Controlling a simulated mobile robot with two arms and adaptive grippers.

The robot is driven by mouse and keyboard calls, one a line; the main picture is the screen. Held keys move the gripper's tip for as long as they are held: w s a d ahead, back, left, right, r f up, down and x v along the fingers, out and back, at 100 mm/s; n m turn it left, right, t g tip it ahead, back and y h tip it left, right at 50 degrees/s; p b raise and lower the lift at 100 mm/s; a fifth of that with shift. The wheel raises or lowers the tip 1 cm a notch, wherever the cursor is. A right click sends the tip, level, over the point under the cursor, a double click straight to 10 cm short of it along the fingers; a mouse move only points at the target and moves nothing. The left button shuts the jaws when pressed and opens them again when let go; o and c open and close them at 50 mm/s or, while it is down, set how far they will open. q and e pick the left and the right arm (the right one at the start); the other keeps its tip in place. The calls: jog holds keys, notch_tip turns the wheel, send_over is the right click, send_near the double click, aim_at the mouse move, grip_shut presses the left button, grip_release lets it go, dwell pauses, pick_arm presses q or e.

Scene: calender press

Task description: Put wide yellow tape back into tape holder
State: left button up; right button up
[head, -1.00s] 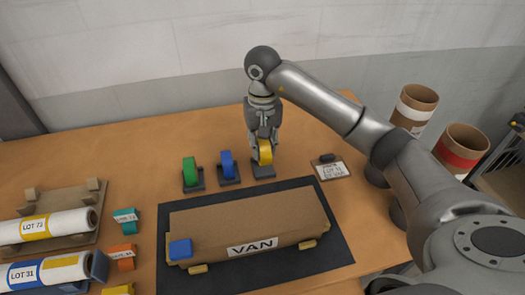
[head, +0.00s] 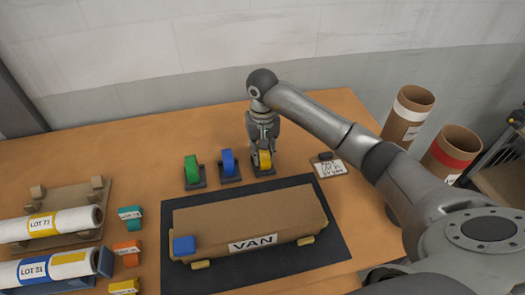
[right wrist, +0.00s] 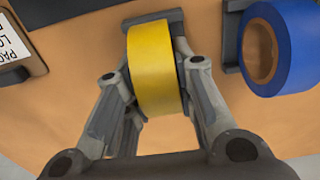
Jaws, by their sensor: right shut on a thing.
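The wide yellow tape (head: 265,159) is a thick yellow roll, upright at its dark tape holder (head: 264,171), the rightmost of three in a row at the back of the table. My right gripper (head: 262,146) comes down from above and is shut on the tape. In the right wrist view the yellow tape (right wrist: 154,68) sits between the two fingers, with part of the dark holder (right wrist: 152,20) just beyond it. Whether the roll is fully seated is hidden by the roll and fingers. My left gripper is not in view.
A blue tape roll (head: 228,162) and a green one (head: 192,169) stand in holders to the left. A brown box marked VAN (head: 250,222) lies on a dark mat (head: 335,251) in front. Cardboard tubs (head: 408,110) stand far right.

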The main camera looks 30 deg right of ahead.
jog(key=o, duration=0.9)
notch_tip(320, 180, up, 11)
jog(key=shift+f+b, duration=0.15)
jog(key=shift+b, duration=1)
jog(key=shift+r, duration=0.75)
jog(key=shift+r, duration=0.1)
